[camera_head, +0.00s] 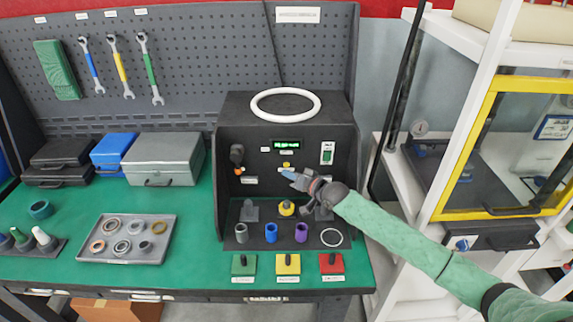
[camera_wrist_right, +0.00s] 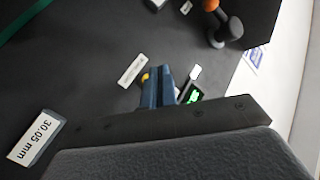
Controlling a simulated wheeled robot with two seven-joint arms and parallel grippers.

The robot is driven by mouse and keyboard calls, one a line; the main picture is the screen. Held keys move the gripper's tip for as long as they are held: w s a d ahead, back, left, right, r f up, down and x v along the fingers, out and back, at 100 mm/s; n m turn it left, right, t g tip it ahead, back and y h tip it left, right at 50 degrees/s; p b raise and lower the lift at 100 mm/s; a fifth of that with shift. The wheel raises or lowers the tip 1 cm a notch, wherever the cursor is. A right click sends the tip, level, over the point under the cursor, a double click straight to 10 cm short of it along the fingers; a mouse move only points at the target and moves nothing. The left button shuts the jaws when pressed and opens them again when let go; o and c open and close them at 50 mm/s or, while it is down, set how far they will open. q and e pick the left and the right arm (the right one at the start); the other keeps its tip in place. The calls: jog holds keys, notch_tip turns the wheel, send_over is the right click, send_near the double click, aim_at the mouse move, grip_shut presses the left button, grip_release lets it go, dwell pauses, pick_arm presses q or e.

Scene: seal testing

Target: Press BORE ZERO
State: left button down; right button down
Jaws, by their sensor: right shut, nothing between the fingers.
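The black test station (camera_head: 228,130) stands on the green bench. A lit green display (camera_head: 287,144) sits on its front panel, and it also shows in the wrist view (camera_wrist_right: 193,97). A small yellow button (camera_head: 286,165) is below the display; in the wrist view the yellow button (camera_wrist_right: 145,77) is partly hidden behind my fingers, beside a white label (camera_wrist_right: 131,70) too small to read. My right gripper (camera_head: 287,175) is shut and empty, its blue fingertips close to the button. I cannot tell whether they touch it. My left gripper is out of view.
An orange-tipped black part (camera_head: 238,160) sticks out at the panel's left, and a green switch (camera_head: 327,152) is at its right. Coloured plugs (camera_head: 271,232) stand on the station's base. A grey tray of rings (camera_head: 125,255) lies to the left. A white ring (camera_head: 285,105) rests on top.

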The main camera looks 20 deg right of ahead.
jog(key=s+p, duration=0.1)
jog(key=s+a, duration=0.1)
jog(key=s, duration=0.1)
jog(key=shift+s+r+p, duration=0.1)
jog(key=shift+s+p, duration=0.2)
jog(key=shift+p, duration=0.1)
dwell(0.5)
